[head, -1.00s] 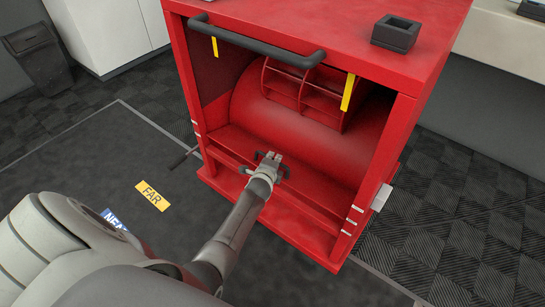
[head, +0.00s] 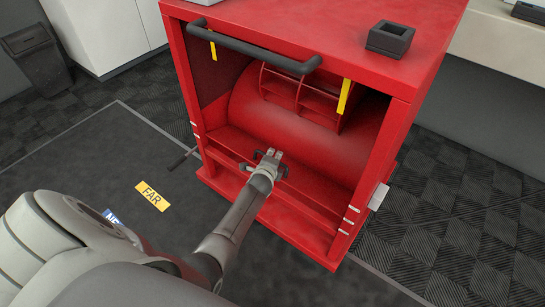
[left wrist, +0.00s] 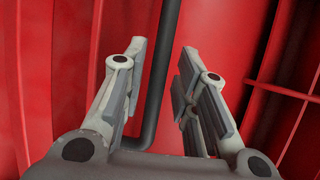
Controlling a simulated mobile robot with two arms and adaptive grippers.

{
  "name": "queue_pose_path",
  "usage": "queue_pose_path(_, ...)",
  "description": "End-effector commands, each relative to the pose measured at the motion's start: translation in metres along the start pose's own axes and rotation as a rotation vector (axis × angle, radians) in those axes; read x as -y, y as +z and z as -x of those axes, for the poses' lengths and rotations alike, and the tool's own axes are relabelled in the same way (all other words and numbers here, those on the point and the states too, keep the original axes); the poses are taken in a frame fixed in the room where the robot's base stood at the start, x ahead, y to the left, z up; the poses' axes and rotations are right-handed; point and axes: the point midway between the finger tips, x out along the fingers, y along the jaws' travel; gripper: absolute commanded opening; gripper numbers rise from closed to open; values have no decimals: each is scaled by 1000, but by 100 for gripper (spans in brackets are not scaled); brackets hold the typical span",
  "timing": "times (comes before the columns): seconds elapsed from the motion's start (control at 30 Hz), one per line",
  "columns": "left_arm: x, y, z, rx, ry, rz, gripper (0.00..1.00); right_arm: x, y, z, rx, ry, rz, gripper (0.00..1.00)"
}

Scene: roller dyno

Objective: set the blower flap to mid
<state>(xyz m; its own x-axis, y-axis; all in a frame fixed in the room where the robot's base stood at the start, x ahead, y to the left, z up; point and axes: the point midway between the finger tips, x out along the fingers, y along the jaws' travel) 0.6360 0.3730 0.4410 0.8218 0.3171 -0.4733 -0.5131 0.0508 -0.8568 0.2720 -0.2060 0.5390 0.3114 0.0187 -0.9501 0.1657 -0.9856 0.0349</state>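The blower is a red cabinet (head: 427,45) with an open front and a red drum (head: 300,128) inside. A red flap panel (head: 232,149) lies across the lower opening, with a dark handle (head: 282,173). My left gripper (head: 271,155) is at this handle and covers part of it. In the left wrist view my left gripper (left wrist: 168,60) has its fingers apart. The dark handle bar (left wrist: 162,75) runs between them, closer to the left finger. White tick marks (head: 350,209) sit on the right post. My right gripper is not in view.
A dark bar (head: 255,46) crosses the cabinet's top front, with yellow strips (head: 344,95) below. A thin dark rod (head: 182,160) sticks out at the left. A yellow FAR label (head: 153,196) lies on the floor.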

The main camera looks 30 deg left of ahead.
Motion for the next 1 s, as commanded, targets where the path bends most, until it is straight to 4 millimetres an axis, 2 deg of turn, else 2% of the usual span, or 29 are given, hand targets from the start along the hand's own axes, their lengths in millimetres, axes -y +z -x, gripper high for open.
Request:
queue_pose_path(0.27,-2,2,0,2,3,-1,34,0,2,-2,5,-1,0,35)
queue_pose_path(0.33,-2,2,1,3,4,-1,34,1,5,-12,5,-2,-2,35)
queue_pose_path(0.47,-3,3,7,4,4,-2,34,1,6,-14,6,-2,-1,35)
queue_pose_path(0.67,-2,2,30,3,3,-2,34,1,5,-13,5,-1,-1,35)
queue_pose_path(1.0,-2,1,82,1,3,-2,34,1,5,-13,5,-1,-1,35)
